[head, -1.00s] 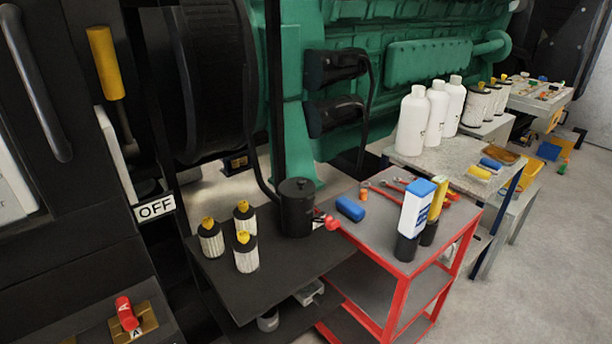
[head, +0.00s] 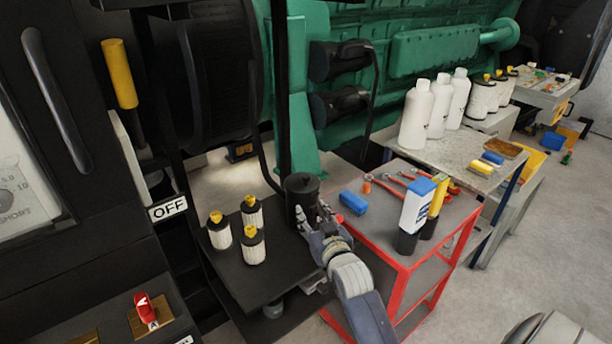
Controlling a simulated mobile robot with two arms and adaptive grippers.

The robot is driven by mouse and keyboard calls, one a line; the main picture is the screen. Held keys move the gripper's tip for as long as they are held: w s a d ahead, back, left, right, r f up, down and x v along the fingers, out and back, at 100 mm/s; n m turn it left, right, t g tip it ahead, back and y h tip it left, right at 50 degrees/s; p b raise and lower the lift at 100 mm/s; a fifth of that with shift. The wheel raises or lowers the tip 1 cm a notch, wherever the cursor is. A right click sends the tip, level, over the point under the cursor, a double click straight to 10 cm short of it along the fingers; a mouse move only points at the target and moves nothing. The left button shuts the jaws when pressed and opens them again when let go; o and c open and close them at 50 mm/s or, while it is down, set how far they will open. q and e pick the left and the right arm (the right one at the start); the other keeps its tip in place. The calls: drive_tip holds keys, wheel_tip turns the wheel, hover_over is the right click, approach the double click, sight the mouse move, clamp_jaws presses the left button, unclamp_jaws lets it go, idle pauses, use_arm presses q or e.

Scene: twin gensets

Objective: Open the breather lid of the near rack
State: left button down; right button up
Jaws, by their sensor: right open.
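The near rack is a black shelf (head: 262,283) in the lower middle of the head view. A black cylindrical canister with a lid (head: 301,184) stands upright at its back right corner; I take this to be the breather. My right gripper (head: 312,216) is open at the canister's front right side, with its fingers in front of the canister's lower body. I cannot tell whether they touch it. My left gripper is not in view.
Several white filters with yellow caps (head: 253,246) stand left of the canister. A red cart (head: 404,262) with a blue block (head: 353,203), red tools and bottles is close on the right. A dark cabinet with an OFF label (head: 168,209) is on the left.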

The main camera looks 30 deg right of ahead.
sight(307, 179)
drive_tip(key=shift+m+t+h, duration=0.4)
drive_tip(key=shift+t+h, duration=0.3)
drive_tip(key=r+x, duration=0.1)
drive_tip(key=x, duration=0.3)
drive_tip(key=d+r+p+x, duration=0.1)
drive_tip(key=x, duration=0.8)
drive_tip(key=shift+s+d+r, duration=0.15)
drive_tip(key=shift+d+r, duration=0.25)
drive_tip(key=shift+c, duration=0.2)
clamp_jaws()
